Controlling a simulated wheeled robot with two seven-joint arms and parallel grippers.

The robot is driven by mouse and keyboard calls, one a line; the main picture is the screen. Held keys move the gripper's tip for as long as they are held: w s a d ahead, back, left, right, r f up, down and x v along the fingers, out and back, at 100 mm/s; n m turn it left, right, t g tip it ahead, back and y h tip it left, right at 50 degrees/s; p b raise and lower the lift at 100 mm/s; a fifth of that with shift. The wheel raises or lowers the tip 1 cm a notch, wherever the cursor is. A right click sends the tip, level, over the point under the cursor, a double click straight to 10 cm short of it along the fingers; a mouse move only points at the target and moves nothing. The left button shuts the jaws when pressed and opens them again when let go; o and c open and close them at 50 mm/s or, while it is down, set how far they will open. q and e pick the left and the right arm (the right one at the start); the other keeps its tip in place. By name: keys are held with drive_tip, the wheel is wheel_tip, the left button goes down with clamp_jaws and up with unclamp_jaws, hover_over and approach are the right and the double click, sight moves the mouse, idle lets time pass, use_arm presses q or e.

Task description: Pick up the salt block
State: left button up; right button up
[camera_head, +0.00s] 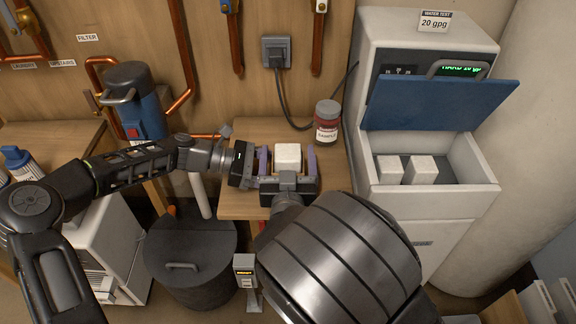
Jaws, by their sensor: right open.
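A white salt block (287,156) sits at the wooden bench top, near its front. My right gripper (287,160) reaches up to it from the front. Its two fingers stand open on the left and right of the block, with small gaps visible. My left gripper (246,164) comes in from the left, close beside the block and the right gripper's left finger. Its fingertips are hard to make out, so I cannot tell whether it is open. Two more white blocks (389,169) (421,170) lie in the open bin of the white softener cabinet (472,173).
A red-brown sample jar (327,122) stands behind and right of the block. The cabinet's blue lid (440,104) is raised. A blue filter housing (143,115) stands left, above a dark lidded bin (190,265). A black cord hangs along the back wall.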

drive_tip(key=shift+w, duration=2)
clamp_jaws()
drive_tip(key=shift+r, duration=0.1)
